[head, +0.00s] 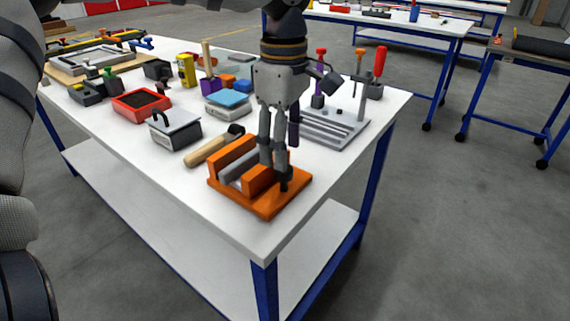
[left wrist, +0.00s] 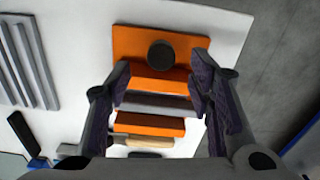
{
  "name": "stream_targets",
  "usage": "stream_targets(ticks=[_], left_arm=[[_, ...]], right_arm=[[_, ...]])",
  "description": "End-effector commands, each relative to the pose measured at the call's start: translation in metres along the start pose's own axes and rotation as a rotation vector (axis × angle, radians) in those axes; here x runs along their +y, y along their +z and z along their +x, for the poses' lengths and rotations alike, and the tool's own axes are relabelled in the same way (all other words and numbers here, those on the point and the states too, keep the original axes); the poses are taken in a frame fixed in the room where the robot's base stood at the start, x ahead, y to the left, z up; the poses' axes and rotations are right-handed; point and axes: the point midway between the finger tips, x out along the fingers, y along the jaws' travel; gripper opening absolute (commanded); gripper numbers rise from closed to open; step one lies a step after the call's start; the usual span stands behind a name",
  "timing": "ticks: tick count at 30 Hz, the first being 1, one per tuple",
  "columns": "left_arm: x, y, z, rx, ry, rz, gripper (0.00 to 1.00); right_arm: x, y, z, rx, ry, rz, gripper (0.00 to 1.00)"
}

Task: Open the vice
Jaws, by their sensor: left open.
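The orange vice (head: 266,206) sits at the near corner of the white table. Two raised orange blocks stand on its base with a grey piece between them; the vice also fills the middle of the left wrist view (left wrist: 125,42). A round black knob (left wrist: 161,54) shows on its base in the left wrist view. My left gripper (head: 278,168) points down over the vice from above. Its fingers are open, one on either side of the vice's knob end in the left wrist view, with nothing held. I cannot tell whether they touch the vice. My right gripper is not in view.
A wooden-handled mallet (head: 208,150) lies close behind the vice. A grey slotted rack (head: 335,128) stands to its right, and a grey-white box (head: 175,131) to its left. The table (head: 190,185) is bare along its near front edge.

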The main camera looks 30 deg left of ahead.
Motion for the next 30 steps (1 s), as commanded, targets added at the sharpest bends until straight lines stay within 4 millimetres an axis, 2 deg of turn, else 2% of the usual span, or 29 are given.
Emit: stream_targets(ticks=[3,6,10,16,17,21,23,30], left_arm=[[-0.001,0.000,0.025,0.001,-0.003,0.000,0.48],[0.000,0.000,0.037,0.001,0.000,-0.001,0.48],[0.000,0.000,0.044,0.000,0.002,-0.001,0.48],[0.000,0.000,0.045,0.000,0.001,-0.001,0.48],[0.000,0.000,0.045,0.000,0.001,-0.001,0.43],[0.000,0.000,0.045,0.000,0.001,-0.001,0.12],[0.000,0.000,0.045,0.000,0.001,-0.001,0.00],[0.000,0.000,0.045,0.000,0.001,-0.015,0.00]], right_arm=[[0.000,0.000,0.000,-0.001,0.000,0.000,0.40],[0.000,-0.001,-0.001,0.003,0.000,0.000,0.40],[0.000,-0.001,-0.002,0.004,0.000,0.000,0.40],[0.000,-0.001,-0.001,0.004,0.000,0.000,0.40],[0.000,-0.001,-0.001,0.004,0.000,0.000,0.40],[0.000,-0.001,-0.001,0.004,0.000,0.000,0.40],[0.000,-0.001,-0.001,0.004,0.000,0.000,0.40],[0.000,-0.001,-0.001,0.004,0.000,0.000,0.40]])
